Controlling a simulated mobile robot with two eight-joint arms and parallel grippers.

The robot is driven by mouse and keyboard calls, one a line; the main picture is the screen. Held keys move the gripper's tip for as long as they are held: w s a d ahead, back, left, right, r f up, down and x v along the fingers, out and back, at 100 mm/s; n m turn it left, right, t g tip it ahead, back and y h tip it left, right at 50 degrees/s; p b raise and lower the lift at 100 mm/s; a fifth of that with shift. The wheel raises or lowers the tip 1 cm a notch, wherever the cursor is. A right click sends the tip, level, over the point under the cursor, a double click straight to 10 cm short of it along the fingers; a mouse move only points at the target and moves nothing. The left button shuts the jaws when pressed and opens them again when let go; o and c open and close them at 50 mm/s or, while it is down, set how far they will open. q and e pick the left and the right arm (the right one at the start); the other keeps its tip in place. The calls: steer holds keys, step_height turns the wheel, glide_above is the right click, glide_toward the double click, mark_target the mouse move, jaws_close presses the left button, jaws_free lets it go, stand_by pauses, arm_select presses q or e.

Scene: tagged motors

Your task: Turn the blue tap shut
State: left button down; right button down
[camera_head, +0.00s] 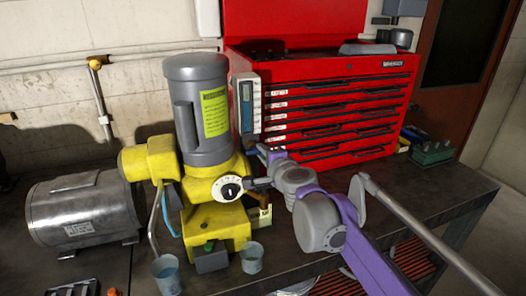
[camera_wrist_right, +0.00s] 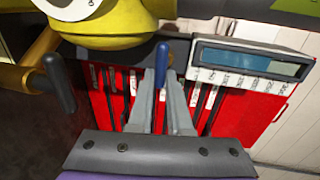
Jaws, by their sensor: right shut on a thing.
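The blue tap handle (camera_wrist_right: 163,61) shows in the right wrist view, between the fingertips of my right gripper (camera_wrist_right: 162,76). It stands nearly upright in the picture, below the dark lower rim of the yellow housing. My right gripper is shut on it. In the head view my right gripper (camera_head: 262,152) reaches in from the right, behind the yellow machine with the grey motor (camera_head: 208,120). The blue handle is hidden there. My left gripper is in neither view.
A black lever (camera_wrist_right: 58,82) hangs left of the blue handle. A grey panel with a display (camera_wrist_right: 250,62) is close on the right. The red tool chest (camera_head: 330,110) stands behind.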

steer(key=shift+a, duration=0.1)
steer(key=c, duration=0.9)
jaws_free()
steer(key=shift+o, duration=0.2)
steer(key=p+v, duration=0.1)
steer(key=v, duration=0.9)
steer(key=shift+s, duration=0.4)
